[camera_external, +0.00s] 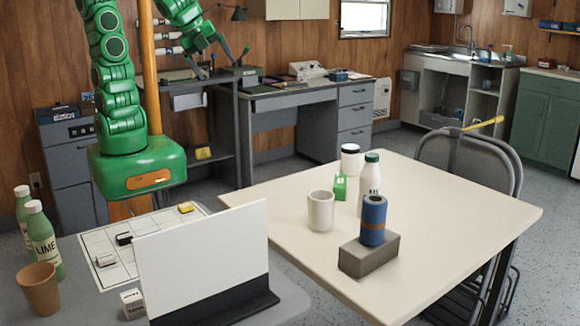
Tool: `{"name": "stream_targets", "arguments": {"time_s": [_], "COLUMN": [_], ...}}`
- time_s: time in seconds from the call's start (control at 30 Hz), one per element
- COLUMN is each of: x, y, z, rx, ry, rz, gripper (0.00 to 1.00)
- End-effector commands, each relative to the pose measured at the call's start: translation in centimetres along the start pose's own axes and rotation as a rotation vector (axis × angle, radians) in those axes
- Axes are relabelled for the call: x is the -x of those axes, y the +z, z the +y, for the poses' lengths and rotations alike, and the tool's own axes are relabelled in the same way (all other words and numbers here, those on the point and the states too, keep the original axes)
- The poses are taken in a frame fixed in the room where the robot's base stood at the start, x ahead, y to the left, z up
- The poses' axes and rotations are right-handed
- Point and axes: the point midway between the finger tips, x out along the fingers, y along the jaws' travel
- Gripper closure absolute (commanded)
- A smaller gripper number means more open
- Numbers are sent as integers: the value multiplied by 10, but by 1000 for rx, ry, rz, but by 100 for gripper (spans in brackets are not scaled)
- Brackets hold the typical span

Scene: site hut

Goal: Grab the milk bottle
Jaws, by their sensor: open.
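The milk bottle (367,183) is white with a green cap and dark lettering. It stands upright on the cream table (450,215), behind a blue cylinder with a brown band (373,222) that hides part of its lower body. My gripper (224,63) is at the upper left, open and empty. It is raised well above the tables and far to the left of the bottle.
Near the bottle are a small green box (340,187), a white cup (320,211) and a dark-lidded white jar (350,160). The blue cylinder stands on a grey block (368,257). A white upright panel (205,258) and lime bottles (43,240) stand on the left table.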

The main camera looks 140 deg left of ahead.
Motion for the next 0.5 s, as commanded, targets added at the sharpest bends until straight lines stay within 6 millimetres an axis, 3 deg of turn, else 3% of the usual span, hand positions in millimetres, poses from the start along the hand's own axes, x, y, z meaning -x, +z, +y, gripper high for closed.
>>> {"name": "stream_targets", "arguments": {"time_s": [0.2, 0.5], "x": [-19, -45], "y": [-28, -72], "z": [-76, -168], "rx": [-178, -481], "ry": [-167, -362], "rz": [-56, -155], "gripper": [9, 9]}}
